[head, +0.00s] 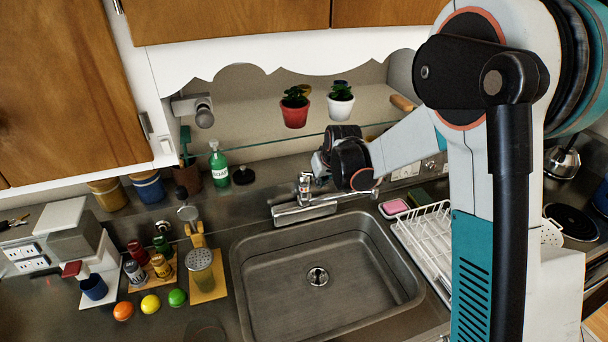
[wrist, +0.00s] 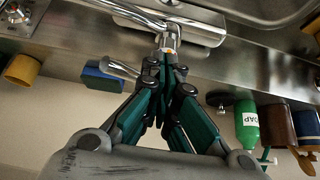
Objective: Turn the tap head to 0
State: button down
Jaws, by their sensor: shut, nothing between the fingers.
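The metal tap stands on its plate (head: 304,211) behind the sink, with the tap head (head: 304,182) on top and the spout pointing right. In the wrist view the tap head (wrist: 169,40) is just beyond the fingertips, and the spout (wrist: 130,12) runs to the upper left. My gripper (head: 316,172) is at the tap, close to its head, partly hidden by my wrist. In the wrist view my gripper (wrist: 165,62) has its green fingers together, with nothing seen between them. I cannot tell whether the fingertips touch the tap head.
The sink (head: 318,278) is empty in front of the tap. A green soap bottle (head: 218,163) stands behind left. A white dish rack (head: 430,240) and a pink sponge dish (head: 394,208) are at right. A glass shelf with a red pot (head: 295,112) and white pot (head: 341,108) is above.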

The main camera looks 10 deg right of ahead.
notch_tip(320, 180, up, 6)
jog(key=p, duration=0.3)
jog(key=shift+r, duration=0.15)
jog(key=shift+s, duration=0.1)
dwell(0.3)
jog(key=s+d+f+m+b, duration=0.1)
jog(key=s+d+b, duration=0.1)
jog(key=s+b, duration=0.8)
jog(key=s+d+m+b, duration=0.1)
jog(key=s+d+b, duration=0.3)
jog(key=s, duration=1.2)
jog(key=s+f+t+h+b, duration=0.1)
jog(key=s+f+b, duration=0.5)
jog(key=s, duration=0.4)
jog(key=shift+s+f, duration=0.4)
jog(key=shift+f, duration=0.5)
jog(key=shift+a, duration=0.1)
dwell(2.3)
